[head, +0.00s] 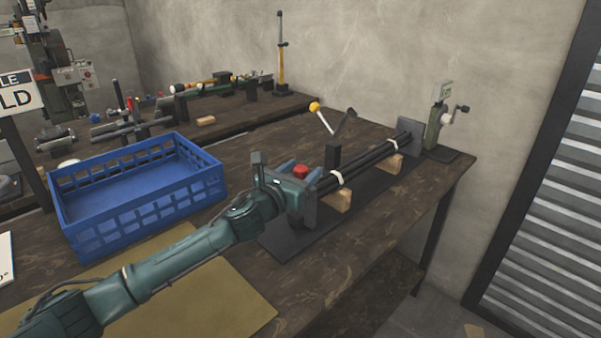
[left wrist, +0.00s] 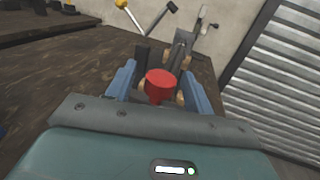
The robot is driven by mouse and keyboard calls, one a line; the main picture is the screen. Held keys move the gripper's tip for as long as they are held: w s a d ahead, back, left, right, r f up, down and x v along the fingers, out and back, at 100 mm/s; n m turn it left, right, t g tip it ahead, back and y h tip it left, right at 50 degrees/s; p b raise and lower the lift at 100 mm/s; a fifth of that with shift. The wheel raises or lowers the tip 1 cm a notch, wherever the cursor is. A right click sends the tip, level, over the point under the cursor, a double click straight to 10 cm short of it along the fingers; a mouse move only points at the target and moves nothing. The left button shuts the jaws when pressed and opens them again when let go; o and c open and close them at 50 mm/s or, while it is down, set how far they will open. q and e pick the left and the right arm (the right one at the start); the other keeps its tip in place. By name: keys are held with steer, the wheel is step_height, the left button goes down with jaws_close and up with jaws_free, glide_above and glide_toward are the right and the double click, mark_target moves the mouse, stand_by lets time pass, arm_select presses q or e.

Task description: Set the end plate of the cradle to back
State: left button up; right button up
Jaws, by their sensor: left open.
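The cradle (head: 358,167) lies along the table, with dark rods, white bands and wooden blocks under them. A grey plate (head: 411,133) stands upright at its far end. Another grey plate (head: 304,212) stands at its near end, partly hidden by my left gripper (head: 300,172). A red knob (head: 300,171) is at this near end; in the left wrist view the red knob (left wrist: 160,84) appears between the two blue fingers of my left gripper (left wrist: 160,88). These fingers are open, with gaps beside the knob. I cannot tell how deep the knob sits between them. My right gripper is out of view.
A blue crate (head: 140,195) stands left of the cradle. A lever with a yellow ball (head: 314,106) rises behind the rods. A green crank device (head: 438,120) stands beyond the far plate. A tan mat (head: 215,300) lies under my left arm.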

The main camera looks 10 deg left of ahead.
arm_select(q)
jaws_close()
stand_by(0.6)
